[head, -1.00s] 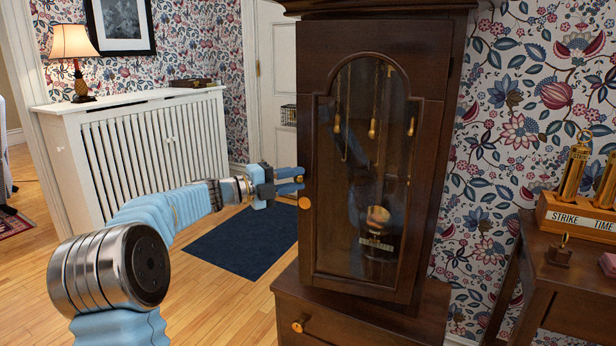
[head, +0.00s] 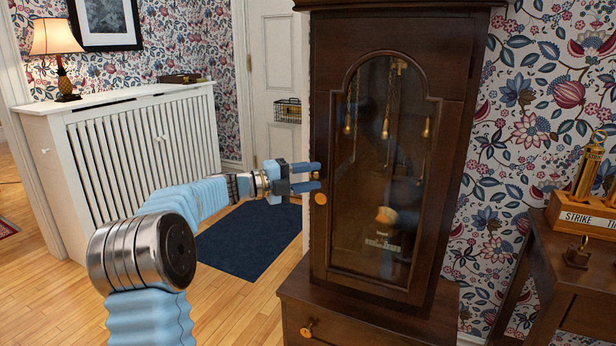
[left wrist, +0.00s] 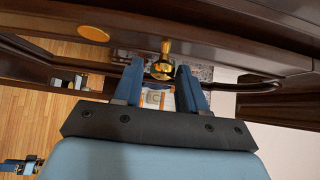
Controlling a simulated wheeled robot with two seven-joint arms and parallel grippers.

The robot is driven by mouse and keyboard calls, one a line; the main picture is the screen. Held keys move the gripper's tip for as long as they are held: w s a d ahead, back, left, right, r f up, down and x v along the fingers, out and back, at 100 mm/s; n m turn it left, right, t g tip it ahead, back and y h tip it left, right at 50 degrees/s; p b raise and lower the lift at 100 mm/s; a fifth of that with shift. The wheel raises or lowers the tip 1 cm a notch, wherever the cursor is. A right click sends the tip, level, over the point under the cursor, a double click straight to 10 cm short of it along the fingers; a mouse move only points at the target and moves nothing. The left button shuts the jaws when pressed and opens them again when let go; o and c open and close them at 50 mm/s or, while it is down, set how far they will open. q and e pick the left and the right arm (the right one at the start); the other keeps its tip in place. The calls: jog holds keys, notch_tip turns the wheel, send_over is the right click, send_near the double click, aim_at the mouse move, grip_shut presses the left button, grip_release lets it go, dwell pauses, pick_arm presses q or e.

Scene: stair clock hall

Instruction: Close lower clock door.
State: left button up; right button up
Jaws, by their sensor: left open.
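The lower clock door (head: 440,190) is dark wood with an arched glass pane, on the tall clock case. It stands flush or nearly so; I cannot tell whether a gap is left. An orange-gold knob (head: 320,198) sits at its left edge and shows in the left wrist view (left wrist: 93,33). My left gripper (head: 318,176) is open at the door's left edge, just above this knob. In the left wrist view a small brass fitting (left wrist: 165,47) shows between its fingers (left wrist: 160,70). I cannot tell whether they touch the door. My right gripper is out of view.
Below the door is a wooden base (head: 365,322) with a round knob (head: 307,328). A side table (head: 570,265) with a trophy (head: 588,175) stands at right. A white slatted cabinet (head: 140,140) is at left. A dark blue mat (head: 247,242) lies on open floor.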

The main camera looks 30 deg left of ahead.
pick_arm(q)
jog(key=shift+o, duration=0.8)
jog(key=shift+a, duration=0.1)
jog(key=b+v, duration=0.1)
jog(key=v, duration=1.2)
jog(key=shift+s+a+b, duration=0.2)
jog(key=shift+s+b, duration=0.1)
jog(key=shift+b, duration=0.05)
